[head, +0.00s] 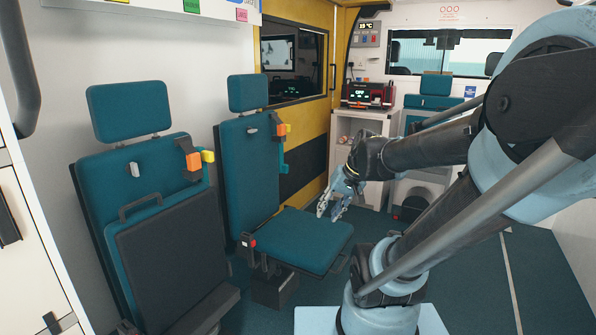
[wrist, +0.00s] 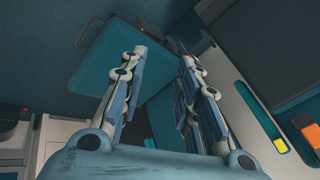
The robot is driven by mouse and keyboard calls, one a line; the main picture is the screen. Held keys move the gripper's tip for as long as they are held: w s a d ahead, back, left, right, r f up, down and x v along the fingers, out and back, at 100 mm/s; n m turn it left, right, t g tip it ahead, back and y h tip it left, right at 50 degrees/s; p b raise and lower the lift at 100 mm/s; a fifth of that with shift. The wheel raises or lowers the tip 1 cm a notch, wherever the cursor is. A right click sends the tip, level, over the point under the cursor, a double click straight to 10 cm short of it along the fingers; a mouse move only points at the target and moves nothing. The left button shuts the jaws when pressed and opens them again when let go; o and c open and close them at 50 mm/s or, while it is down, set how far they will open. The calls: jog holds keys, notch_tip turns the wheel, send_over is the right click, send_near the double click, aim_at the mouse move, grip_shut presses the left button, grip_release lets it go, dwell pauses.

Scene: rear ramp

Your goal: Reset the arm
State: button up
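My gripper (head: 330,204) hangs at the end of my arm in the middle of the head view, fingers pointing down. It is beside the folded-down teal seat (head: 298,238), above or near its right back corner; the exact gap cannot be told. In the wrist view my gripper (wrist: 163,60) shows its two fingers spread apart, with nothing between them. Behind the fingers in the wrist view lies the teal seat cushion (wrist: 108,72). My arm is extended forward and bent across the right half of the head view.
A second teal seat (head: 150,215) is folded up at the left. A white cabinet (head: 355,130) bearing a red device (head: 368,95) stands at the back. Another teal seat (head: 433,100) is behind my arm. The dark floor (head: 540,285) at the right is clear.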

jog(key=s+d+f+g+h, duration=0.1)
jog(key=s+d+f+h, duration=0.3)
jog(key=s+d, duration=0.5)
notch_tip(320, 180, down, 2)
jog(key=shift+s+d, duration=0.25)
jog(key=shift+s, duration=0.35)
jog(key=shift+w+f, duration=0.2)
jog(key=shift+w, duration=0.3)
dwell(1.0)
